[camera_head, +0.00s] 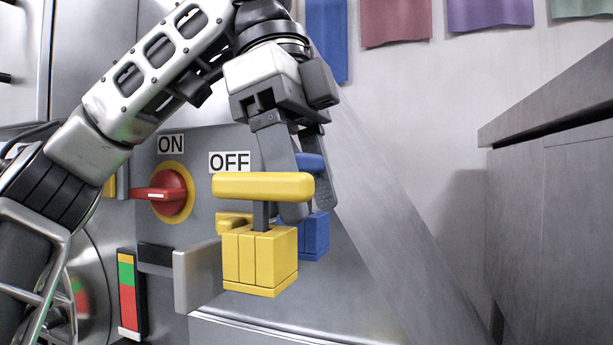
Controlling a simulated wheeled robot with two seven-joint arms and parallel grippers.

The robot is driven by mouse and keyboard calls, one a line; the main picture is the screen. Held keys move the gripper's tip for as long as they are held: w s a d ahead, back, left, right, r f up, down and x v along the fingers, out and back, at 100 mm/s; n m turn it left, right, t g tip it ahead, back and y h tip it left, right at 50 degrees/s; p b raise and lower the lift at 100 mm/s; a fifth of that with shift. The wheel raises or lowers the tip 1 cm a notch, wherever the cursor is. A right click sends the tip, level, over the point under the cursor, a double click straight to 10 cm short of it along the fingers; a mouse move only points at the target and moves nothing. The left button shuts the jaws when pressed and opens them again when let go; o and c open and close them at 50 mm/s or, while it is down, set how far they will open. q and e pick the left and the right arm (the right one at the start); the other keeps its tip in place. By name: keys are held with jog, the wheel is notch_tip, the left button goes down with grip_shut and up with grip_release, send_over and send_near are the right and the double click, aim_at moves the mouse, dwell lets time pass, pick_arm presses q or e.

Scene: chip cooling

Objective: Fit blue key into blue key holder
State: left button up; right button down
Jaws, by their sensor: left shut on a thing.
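My left gripper (308,205) reaches down from above with its fingers on the blue key (311,162). Only a small part of the key's blue handle shows between the fingers; the rest is hidden by the fingers and a yellow key. The blue key holder (316,237) is a blue block just below the fingertips, partly hidden behind a yellow holder. I cannot tell whether the blue key's stem is inside the blue holder. My right gripper is not in view.
In front, a yellow key (262,187) stands with its stem in a yellow key holder (260,258), close beside my left fingers. A red rotary switch (169,193) with ON and OFF labels is at the left. A grey counter (550,180) stands at the right.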

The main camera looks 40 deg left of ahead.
pick_arm(q)
jog(key=shift+f+b, duration=0.35)
jog(key=shift+f, duration=0.4)
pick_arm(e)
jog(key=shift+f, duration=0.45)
pick_arm(q)
jog(key=o, duration=1.1)
jog(key=p+v, duration=0.4)
jog(key=v, duration=0.2)
jog(key=shift+d+r+p, duration=0.1)
jog(key=shift+r+p, duration=0.3)
jog(key=shift+b+v, duration=0.35)
jog(key=shift+v, duration=2.35)
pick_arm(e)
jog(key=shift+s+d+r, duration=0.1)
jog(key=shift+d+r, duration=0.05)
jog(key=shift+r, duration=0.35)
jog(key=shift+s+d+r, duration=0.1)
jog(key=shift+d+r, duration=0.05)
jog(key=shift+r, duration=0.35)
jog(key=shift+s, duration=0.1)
